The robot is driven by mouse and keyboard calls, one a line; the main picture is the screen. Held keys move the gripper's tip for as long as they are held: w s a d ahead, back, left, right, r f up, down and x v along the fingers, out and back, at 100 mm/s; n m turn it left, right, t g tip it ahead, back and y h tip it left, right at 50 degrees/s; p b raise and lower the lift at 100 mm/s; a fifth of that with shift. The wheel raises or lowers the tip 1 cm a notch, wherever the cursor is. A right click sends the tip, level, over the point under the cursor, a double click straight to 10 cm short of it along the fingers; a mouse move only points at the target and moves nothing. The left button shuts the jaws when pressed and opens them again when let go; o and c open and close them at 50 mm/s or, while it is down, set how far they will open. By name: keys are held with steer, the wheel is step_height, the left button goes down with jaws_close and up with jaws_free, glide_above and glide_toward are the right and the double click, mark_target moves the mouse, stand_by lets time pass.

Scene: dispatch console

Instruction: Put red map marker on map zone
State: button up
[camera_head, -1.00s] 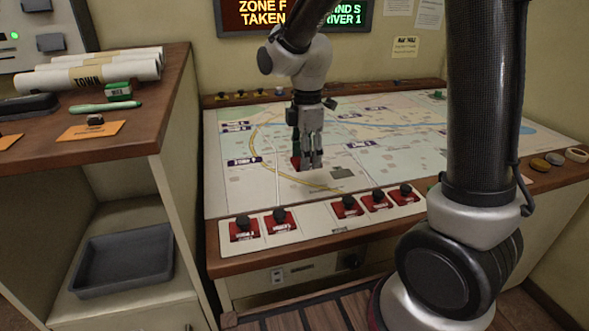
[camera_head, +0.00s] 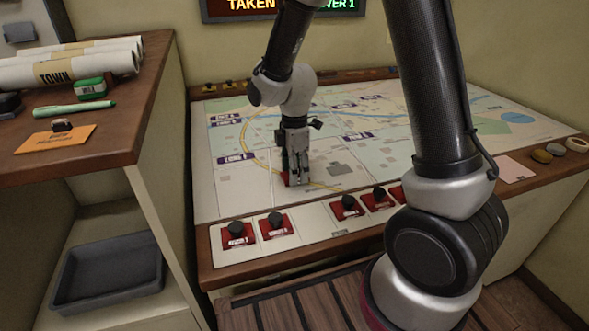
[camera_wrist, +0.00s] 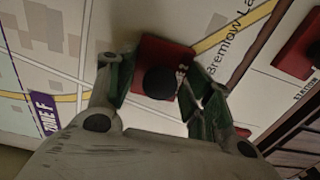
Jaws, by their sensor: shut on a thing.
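A red map marker with a black knob (camera_wrist: 152,55) is between my gripper's fingers in the wrist view. My gripper (camera_head: 297,180) is shut on it, with green-padded fingertips either side of the knob. In the head view only a sliver of the red base (camera_head: 286,178) shows beside the fingers, low over the map (camera_head: 230,190). I cannot tell whether the base touches the map. The map carries purple zone labels; one reading ZONE F (camera_wrist: 44,114) lies left of the marker in the wrist view.
Several other red markers with black knobs, such as this one (camera_head: 238,235), sit on the console's front strip. Another red piece (camera_wrist: 300,52) shows at the wrist view's right. A wooden counter (camera_head: 120,150) with rolled maps stands left. The map around my gripper is clear.

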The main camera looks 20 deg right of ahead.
steer(key=shift+f, duration=0.15)
steer(key=o, duration=1)
steer(key=shift+o, duration=0.2)
step_height(320, 180, up, 12)
steer(key=r, duration=0.1)
steer(key=s+d+r+m+t, duration=0.2)
steer(key=s+d+r+m, duration=0.3)
steer(key=s+d+m, duration=0.2)
steer(key=s+d+r+m+t, duration=0.2)
steer(key=s+d+r+m, duration=0.3)
steer(key=s+d+m, duration=0.3)
steer(key=s+m, duration=0.3)
steer(key=s, duration=0.2)
steer(key=shift+s, duration=0.3)
